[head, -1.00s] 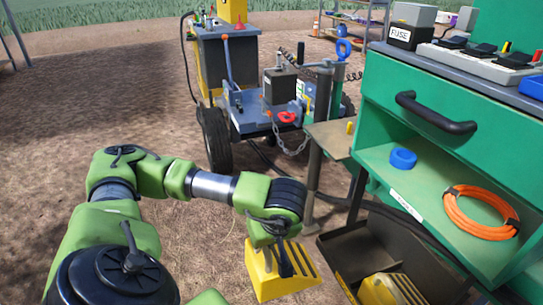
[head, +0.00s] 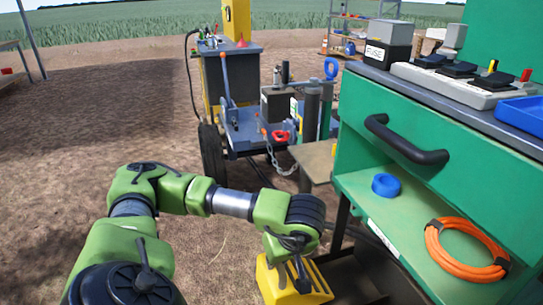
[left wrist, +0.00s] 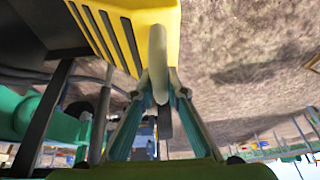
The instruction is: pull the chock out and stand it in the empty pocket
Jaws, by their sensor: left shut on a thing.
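The yellow chock (head: 318,284), a wedge with dark slots, is low in the head view, cut off by the bottom edge. My left gripper (head: 302,284) is over it, pointing down. In the left wrist view the gripper's fingers (left wrist: 160,88) are shut on a pale upright bar at the chock (left wrist: 112,18). A dark tray (head: 352,279) lies just right of the chock, below the green cabinet, mostly out of frame. Its pockets cannot be seen now. I cannot tell whether the chock touches the ground or tray. My right gripper is not in view.
The green cabinet (head: 352,130) stands close on the right, with a blue ring (head: 385,185) and an orange cable coil (head: 465,248) on its open shelf. A wheeled cart (head: 245,140) stands behind the gripper. Bare ground on the left is clear.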

